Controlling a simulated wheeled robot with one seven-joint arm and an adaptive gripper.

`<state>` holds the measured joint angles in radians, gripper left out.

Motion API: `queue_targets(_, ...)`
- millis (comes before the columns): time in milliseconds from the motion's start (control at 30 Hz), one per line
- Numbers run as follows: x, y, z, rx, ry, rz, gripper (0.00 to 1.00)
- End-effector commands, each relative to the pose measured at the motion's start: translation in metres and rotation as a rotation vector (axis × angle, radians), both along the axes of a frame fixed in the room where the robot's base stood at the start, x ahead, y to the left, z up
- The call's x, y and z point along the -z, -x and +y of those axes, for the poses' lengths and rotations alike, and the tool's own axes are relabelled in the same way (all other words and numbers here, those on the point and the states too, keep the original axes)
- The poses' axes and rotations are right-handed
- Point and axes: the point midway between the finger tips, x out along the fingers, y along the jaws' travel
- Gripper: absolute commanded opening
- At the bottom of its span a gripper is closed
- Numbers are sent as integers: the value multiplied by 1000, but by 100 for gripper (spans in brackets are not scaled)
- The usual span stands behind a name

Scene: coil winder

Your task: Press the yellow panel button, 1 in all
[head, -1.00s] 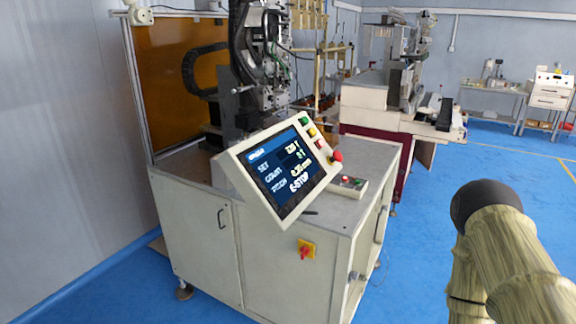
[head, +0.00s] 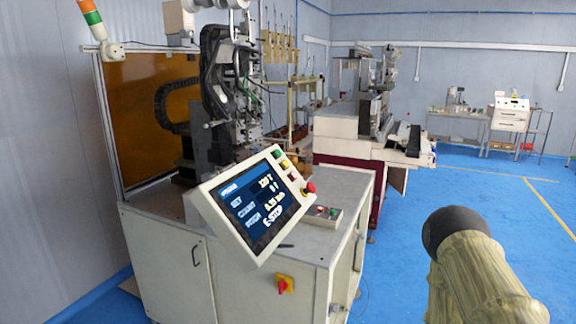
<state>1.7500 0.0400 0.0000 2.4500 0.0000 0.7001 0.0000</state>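The yellow button (head: 285,164) is on the right strip of the tilted control panel (head: 202,207), in the head view. A larger red mushroom button (head: 310,187) is at the panel's lower right edge. The panel's screen (head: 258,208) is lit and its last line reads E-STOP. Part of my arm shows at the lower right, well apart from the panel. My gripper is not in view.
The panel stands at the front of the winder cabinet (head: 182,260), which has a red and yellow rotary switch (head: 285,284). A small button box (head: 322,216) lies on the cabinet top. Blue floor (head: 400,215) is free to the right.

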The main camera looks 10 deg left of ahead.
Motion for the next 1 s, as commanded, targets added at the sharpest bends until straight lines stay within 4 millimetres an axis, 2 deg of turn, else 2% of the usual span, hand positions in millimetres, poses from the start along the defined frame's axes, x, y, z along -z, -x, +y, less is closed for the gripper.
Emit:
queue_targets(33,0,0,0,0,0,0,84)
queue_targets(67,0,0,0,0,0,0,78)
queue_targets(500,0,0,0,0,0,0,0)
queue_targets(1000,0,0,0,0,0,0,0)
